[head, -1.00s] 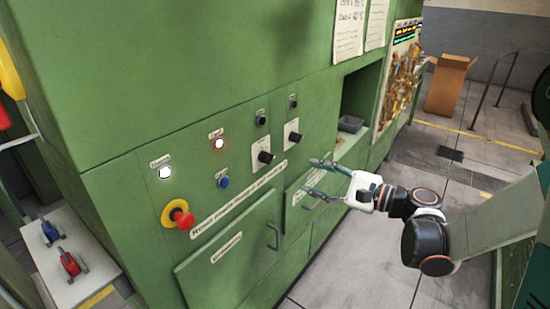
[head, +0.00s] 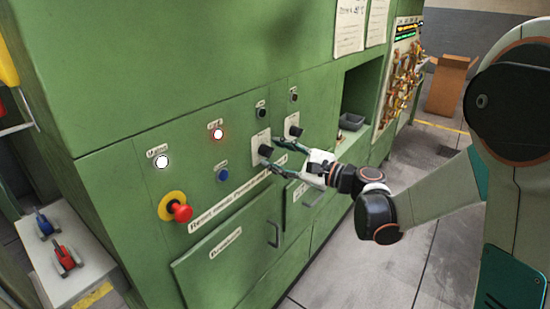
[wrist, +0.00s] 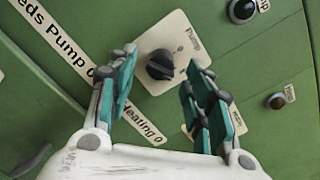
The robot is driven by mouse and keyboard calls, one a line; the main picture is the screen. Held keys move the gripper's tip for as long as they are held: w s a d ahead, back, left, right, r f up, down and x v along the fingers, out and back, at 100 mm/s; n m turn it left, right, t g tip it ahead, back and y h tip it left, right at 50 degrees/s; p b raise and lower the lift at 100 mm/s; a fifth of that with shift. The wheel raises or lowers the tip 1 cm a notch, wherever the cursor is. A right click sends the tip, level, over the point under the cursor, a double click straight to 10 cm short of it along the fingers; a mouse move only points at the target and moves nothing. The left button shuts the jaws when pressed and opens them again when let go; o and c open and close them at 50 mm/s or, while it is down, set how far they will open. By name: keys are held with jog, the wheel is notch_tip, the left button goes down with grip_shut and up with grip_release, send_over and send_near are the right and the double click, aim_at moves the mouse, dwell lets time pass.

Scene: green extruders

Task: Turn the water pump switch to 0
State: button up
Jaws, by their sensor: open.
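The water pump switch (head: 265,151) is a black rotary knob on a white plate on the green panel. In the wrist view the knob (wrist: 160,66) sits on its plate marked "Pump"; I cannot read which mark it points to. My gripper (head: 269,152) is open in front of it. In the wrist view the knob lies between the teal fingertips of my gripper (wrist: 161,60). No contact with the knob is clear. The right finger partly covers another white plate.
A second black knob (head: 295,131) sits just right. Two black buttons (head: 261,113) are above. A door handle (head: 273,235) sticks out below.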

jog(key=shift+w+a, duration=0.3)
jog(key=shift+a, duration=0.2)
jog(key=c, duration=1.1)
jog(key=shift+n, duration=0.4)
jog(key=n+h, duration=0.1)
jog(key=n, duration=0.9)
jog(key=shift+r+n+p, duration=0.15)
jog(key=shift+n+p, duration=0.15)
